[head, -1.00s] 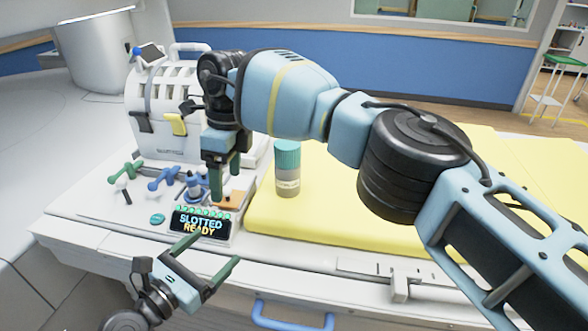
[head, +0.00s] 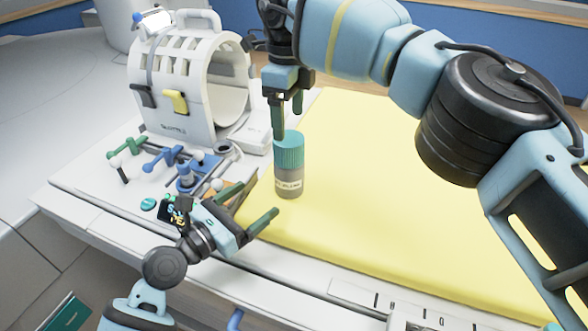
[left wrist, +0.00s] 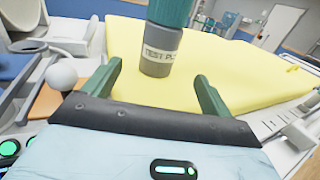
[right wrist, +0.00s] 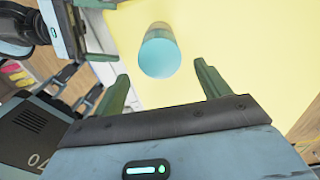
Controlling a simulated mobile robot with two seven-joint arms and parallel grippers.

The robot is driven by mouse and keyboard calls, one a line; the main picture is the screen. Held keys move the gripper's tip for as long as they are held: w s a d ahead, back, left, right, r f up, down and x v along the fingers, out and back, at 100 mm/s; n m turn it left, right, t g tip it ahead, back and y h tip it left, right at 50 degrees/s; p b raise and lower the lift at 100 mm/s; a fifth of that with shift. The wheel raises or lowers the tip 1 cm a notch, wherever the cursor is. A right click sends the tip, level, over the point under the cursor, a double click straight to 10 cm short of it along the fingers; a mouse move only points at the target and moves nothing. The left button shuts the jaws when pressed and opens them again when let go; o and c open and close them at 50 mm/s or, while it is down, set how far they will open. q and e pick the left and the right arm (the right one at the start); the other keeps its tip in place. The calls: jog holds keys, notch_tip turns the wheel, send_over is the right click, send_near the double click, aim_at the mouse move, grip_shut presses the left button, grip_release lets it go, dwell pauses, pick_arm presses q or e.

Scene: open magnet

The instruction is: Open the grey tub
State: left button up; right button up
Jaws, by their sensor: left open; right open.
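The grey tub (head: 289,185) with its teal lid (head: 289,150) stands upright on the yellow mat, lid on. Its label, partly readable as "TEST PL", faces my left gripper in the left wrist view (left wrist: 160,55). My left gripper (head: 256,203) is open, low, just left of the tub and pointing towards its grey body; the tub is ahead between its fingers, not held. My right gripper (head: 289,115) is open above the lid, pointing down. In the right wrist view the round lid top (right wrist: 159,55) lies between and beyond the fingertips, apart from them.
The yellow mat (head: 420,220) is mostly clear to the right. A white ring-shaped device (head: 175,85) stands at the back left. Green and blue handled pieces (head: 165,155) and a small display (head: 174,212) sit left of the tub, the display partly hidden by my left arm.

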aim_at(281, 180)
pick_arm(q)
jog(key=shift+w+d+r, duration=0.1)
jog(key=shift+w+d, duration=0.1)
jog(key=shift+w, duration=0.05)
pick_arm(e)
jog(key=shift+s+a, duration=0.1)
pick_arm(q)
jog(key=x, duration=1.1)
jog(key=shift+w+d, duration=0.1)
jog(key=c, duration=1.4)
jog(key=o, duration=1.4)
